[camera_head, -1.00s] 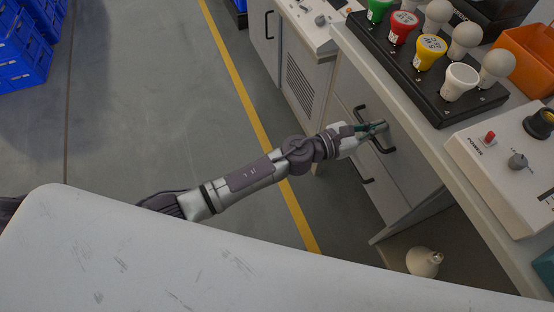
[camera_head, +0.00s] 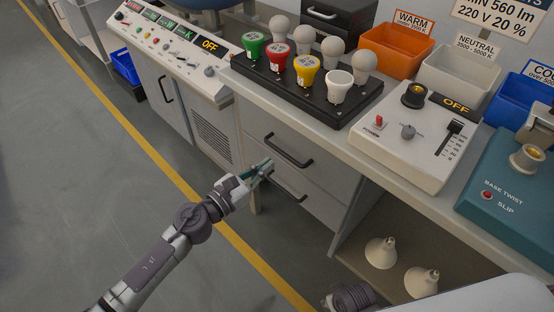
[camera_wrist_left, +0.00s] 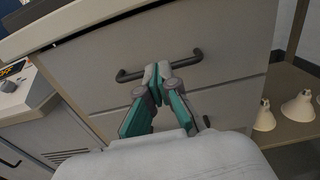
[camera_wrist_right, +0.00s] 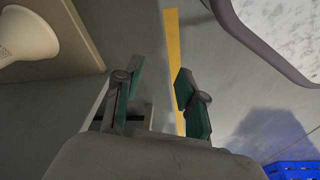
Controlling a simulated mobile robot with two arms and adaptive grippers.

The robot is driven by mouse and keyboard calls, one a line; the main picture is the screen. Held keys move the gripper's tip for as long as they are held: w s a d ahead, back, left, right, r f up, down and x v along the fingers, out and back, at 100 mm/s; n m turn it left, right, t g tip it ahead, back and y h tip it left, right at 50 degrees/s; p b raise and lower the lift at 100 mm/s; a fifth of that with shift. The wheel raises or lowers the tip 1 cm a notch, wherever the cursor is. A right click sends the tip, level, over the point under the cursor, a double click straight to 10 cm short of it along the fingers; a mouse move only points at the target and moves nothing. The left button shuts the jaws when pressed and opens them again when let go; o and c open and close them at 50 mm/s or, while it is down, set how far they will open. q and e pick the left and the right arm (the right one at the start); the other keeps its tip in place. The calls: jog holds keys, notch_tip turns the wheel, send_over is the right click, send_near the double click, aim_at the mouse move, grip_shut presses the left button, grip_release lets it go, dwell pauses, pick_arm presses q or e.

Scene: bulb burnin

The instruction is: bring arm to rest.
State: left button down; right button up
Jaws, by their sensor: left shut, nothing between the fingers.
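My left gripper (camera_head: 262,170) is at the end of my left arm, in front of the grey drawer cabinet (camera_head: 318,202). It is shut and empty. In the left wrist view the closed fingertips (camera_wrist_left: 158,80) overlap the black upper drawer handle (camera_wrist_left: 160,66); I cannot tell whether they touch it. In the head view they appear below the upper handle (camera_head: 288,152) and beside the lower handle (camera_head: 290,187). My right gripper (camera_wrist_right: 154,80) is open and empty in the right wrist view, its two green-padded fingers apart. In the head view only a piece of my right arm shows at the bottom.
A black rack (camera_head: 310,93) with several bulbs stands on the bench. A dimmer box (camera_head: 410,150) and a teal box (camera_head: 505,185) are to its right. Two white lamps (camera_head: 381,252) sit on the low shelf. Floor left of the yellow line (camera_head: 190,190) is clear.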

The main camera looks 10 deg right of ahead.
pick_arm(q)
jog(key=v, duration=0.5)
jog(key=shift+s+a, duration=0.1)
pick_arm(e)
jog(key=shift+w+r, duration=0.3)
jog(key=shift+r, duration=0.3)
jog(key=shift+s, duration=0.1)
